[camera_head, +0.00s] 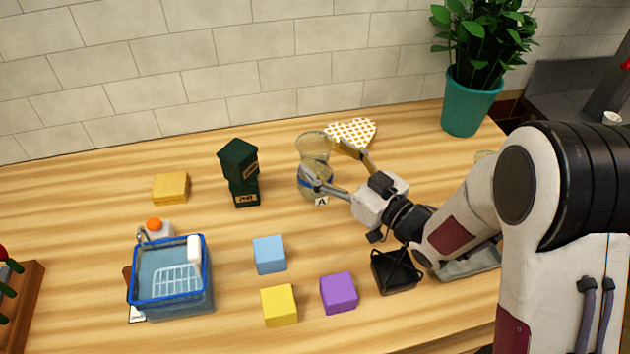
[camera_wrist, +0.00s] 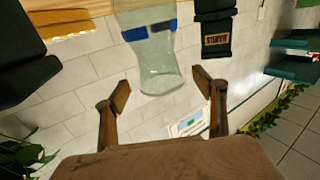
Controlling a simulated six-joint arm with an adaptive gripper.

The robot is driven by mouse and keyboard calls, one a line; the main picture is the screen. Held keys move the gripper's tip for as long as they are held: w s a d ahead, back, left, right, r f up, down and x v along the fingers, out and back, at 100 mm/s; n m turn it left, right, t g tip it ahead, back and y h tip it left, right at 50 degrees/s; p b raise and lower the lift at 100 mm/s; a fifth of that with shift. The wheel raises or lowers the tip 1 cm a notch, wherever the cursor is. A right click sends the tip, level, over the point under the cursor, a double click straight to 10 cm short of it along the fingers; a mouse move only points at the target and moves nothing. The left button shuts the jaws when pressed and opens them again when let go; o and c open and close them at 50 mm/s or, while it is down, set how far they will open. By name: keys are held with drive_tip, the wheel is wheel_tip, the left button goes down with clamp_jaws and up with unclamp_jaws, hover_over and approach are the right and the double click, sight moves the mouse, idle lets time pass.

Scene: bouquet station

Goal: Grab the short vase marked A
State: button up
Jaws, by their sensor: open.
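The short vase (camera_head: 314,148) is clear glass with a blue band and stands upright on the wooden table, with a tag marked A (camera_head: 321,202) at its foot. My gripper (camera_head: 321,160) reaches in from the right with its fingers spread, one on the near side of the vase and one on the far side. In the wrist view the vase (camera_wrist: 151,65) appears inverted, centred ahead of the open fingers (camera_wrist: 164,86). Its rim comes about level with the fingertips. I cannot tell whether either finger touches the glass.
A dark green box-shaped stack (camera_head: 240,170) stands left of the vase. A white-and-yellow patterned heart-shaped thing (camera_head: 352,132) lies behind it. Blue (camera_head: 269,254), yellow (camera_head: 279,305) and purple (camera_head: 339,293) blocks and a blue basket (camera_head: 180,304) are nearer the front. A potted plant (camera_head: 470,104) stands back right.

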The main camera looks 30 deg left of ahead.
sight(305, 141)
drive_tip(key=shift+x, duration=2.2)
drive_tip(key=shift+r, duration=0.15)
clamp_jaws()
drive_tip(key=shift+r, duration=0.1)
wheel_tip(305, 141, up, 10)
